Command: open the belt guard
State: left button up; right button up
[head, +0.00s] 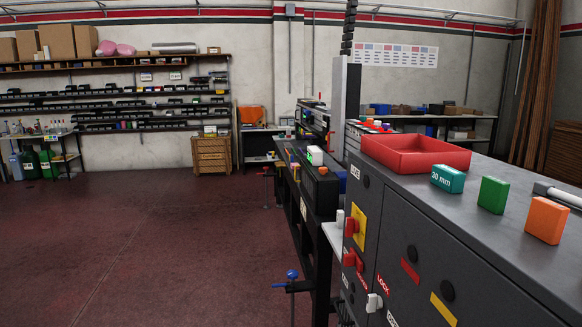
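No part is marked clearly as the belt guard, and I cannot tell which panel it is. A grey machine cabinet (400,215) fills the right side of the head view. Its front has flat panels with dark round knobs (412,253). A red switch on a yellow plate (357,228) sits near the front's far end. Below it is another red handle (352,260) and a white handle (374,302) beside a red LOCK label (383,285). The panels look closed. Neither of my grippers shows in the head view.
On the cabinet top stand a red tray (415,165), a teal 30 mm block (448,179), a green block (493,195) and an orange block (547,220). A dark bench (310,190) stands beyond, with a blue-topped clamp (292,275). The red floor at left is clear.

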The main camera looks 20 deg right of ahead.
aim_at(308, 184)
jog(key=i+l, duration=0.15)
jog(key=i, duration=0.3)
jog(key=i+l, duration=0.15)
jog(key=i, duration=0.3)
jog(key=i+l, duration=0.15)
jog(key=i, duration=0.25)
jog(key=i+l, duration=0.2)
jog(key=i, duration=0.25)
